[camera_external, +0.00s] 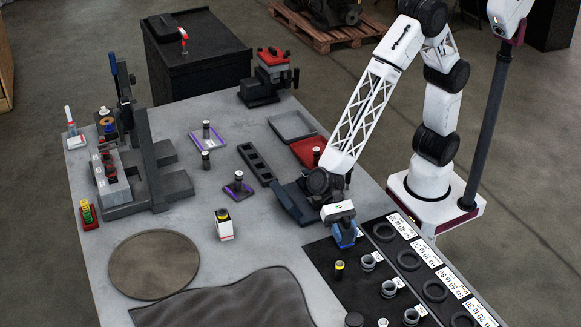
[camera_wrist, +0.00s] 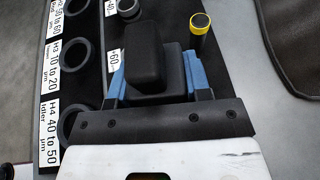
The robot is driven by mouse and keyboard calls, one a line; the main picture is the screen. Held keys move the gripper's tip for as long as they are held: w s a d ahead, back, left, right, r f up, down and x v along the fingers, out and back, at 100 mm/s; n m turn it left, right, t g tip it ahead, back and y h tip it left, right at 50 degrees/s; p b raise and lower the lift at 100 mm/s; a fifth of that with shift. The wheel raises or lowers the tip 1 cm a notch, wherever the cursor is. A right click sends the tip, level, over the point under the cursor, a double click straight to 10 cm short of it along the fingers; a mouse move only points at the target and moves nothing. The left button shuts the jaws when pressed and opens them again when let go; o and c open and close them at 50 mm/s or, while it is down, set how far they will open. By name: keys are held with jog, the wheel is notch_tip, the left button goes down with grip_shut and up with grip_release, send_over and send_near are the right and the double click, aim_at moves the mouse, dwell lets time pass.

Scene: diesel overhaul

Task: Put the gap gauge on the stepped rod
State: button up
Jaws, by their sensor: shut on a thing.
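My gripper (camera_external: 345,236) is low over the black mat at the table's front right. Its blue fingers (camera_wrist: 158,82) stand apart on either side of a dark rounded block (camera_wrist: 150,52) and are shut on it. The block may be the gap gauge, but I cannot tell for sure. In the external view the held thing is mostly hidden. A short black rod with a yellow top (camera_external: 339,268) stands upright on the mat, apart from the fingers; it also shows in the wrist view (camera_wrist: 200,27). I cannot tell whether it is the stepped rod.
Grey rings (camera_external: 368,262) and black rings (camera_external: 408,260) lie near white range labels (camera_external: 424,254). A dark tray (camera_external: 296,205) is close behind my gripper. A red tray (camera_external: 306,150), a round brown disc (camera_external: 153,264) and a tall black stand (camera_external: 128,110) are farther off.

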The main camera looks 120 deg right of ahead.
jog(key=shift+a, duration=0.1)
jog(key=a+r, duration=0.3)
jog(key=a, duration=0.5)
jog(key=a+r+n+g, duration=0.1)
jog(key=a+r, duration=0.3)
jog(key=a, duration=0.5)
jog(key=shift+s+g, duration=0.2)
jog(key=shift+g, duration=0.1)
jog(key=shift+w+a, duration=0.1)
jog(key=shift+a, duration=0.05)
send_over(355, 319)
jog(key=shift+w+f, duration=0.1)
jog(key=shift+f, duration=0.7)
jog(key=shift+f, duration=0.1)
jog(key=shift+f, duration=1.65)
jog(key=shift+f, duration=0.15)
